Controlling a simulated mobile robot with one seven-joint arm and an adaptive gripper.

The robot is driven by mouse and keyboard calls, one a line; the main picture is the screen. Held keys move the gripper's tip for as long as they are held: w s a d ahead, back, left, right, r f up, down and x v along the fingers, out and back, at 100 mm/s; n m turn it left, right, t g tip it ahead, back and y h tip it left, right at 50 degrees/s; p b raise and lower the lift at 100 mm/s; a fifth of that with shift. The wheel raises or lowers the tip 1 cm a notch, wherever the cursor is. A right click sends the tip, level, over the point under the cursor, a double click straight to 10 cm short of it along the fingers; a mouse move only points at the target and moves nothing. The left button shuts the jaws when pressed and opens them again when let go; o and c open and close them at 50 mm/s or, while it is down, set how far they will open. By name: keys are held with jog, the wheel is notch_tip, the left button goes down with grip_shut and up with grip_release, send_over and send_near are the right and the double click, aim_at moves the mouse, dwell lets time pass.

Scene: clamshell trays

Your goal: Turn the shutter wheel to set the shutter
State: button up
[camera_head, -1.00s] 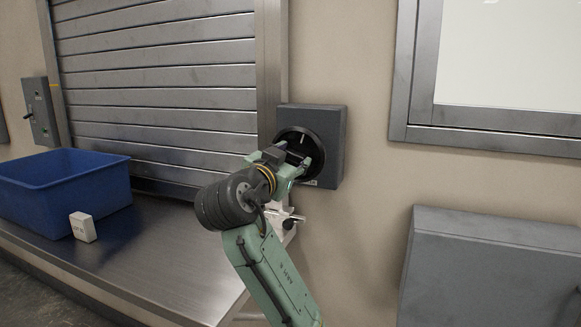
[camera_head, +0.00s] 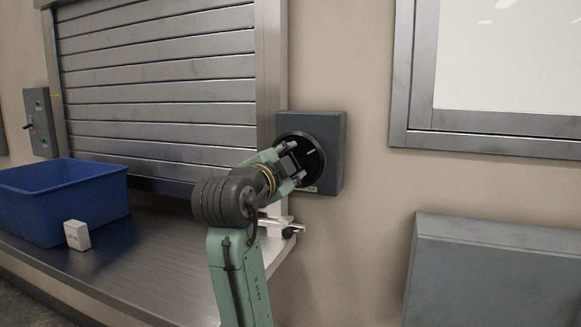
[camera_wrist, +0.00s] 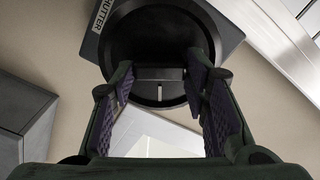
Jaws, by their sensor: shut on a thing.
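The round black shutter wheel (camera_head: 319,160) sits on a dark grey wall box (camera_head: 335,130) right of the shutter. It bears a white mark, which points up and right in the head view. The wheel (camera_wrist: 160,40) also shows in the wrist view, beside a label (camera_wrist: 105,15) partly readable as "SHUTTER". My gripper (camera_head: 295,164) is at the wheel's face, shut on it, with a finger on either side in the wrist view. The contact itself is partly hidden. The grey slatted shutter (camera_head: 155,90) is down behind the counter; its lower edge is partly hidden by the bin.
A blue bin (camera_head: 75,205) and a small white block (camera_head: 77,235) stand on the metal counter (camera_head: 150,270). A switch box (camera_head: 40,120) is at the left. A grey cabinet (camera_head: 490,270) stands at the lower right, below a framed window (camera_head: 400,100).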

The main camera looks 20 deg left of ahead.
jog(key=shift+d, duration=0.1)
dwell(0.4)
jog(key=o, duration=1.1)
jog(key=shift+o, duration=0.2)
jog(key=shift+s, duration=0.1)
jog(key=s, duration=1.2)
jog(key=shift+a, duration=0.25)
